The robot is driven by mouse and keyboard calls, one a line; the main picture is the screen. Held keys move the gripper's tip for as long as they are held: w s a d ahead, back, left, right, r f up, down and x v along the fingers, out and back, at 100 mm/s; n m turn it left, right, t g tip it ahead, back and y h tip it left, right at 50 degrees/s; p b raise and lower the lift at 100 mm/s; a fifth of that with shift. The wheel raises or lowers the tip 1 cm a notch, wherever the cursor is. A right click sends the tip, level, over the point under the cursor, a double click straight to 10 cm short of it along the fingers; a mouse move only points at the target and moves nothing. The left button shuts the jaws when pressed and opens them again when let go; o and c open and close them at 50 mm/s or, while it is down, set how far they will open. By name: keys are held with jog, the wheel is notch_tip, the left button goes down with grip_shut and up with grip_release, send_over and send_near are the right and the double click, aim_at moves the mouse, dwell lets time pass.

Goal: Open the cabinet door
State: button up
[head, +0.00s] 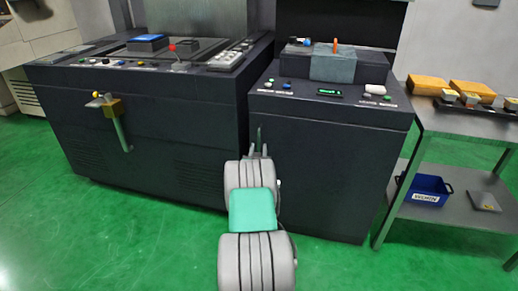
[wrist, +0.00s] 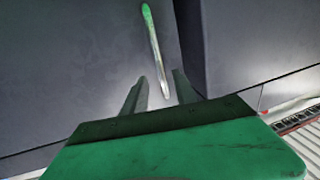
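The cabinet (head: 325,165) is the dark machine right of centre in the head view, and its front door looks shut. A slim upright handle (head: 259,135) shows near the left edge of its front, just above my gripper (head: 259,152). In the wrist view the handle (wrist: 152,40) is a thin bar with a green upper end and a pale shaft. Its lower end lies between the two dark fingers of my gripper (wrist: 160,75). The fingers are apart, with gaps on both sides of the bar. I cannot tell how deep the bar sits between them.
A wider dark machine (head: 160,150) with a brass-coloured latch (head: 106,107) stands on the left. A metal shelf table (head: 450,123) with a blue bin (head: 424,189) stands on the right. The green floor (head: 120,235) in front is clear.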

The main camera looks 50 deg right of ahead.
aim_at(259, 142)
jog(key=b+x, duration=0.1)
jog(key=x, duration=0.4)
jog(key=shift+w+d, duration=0.25)
grip_shut()
dwell(1.1)
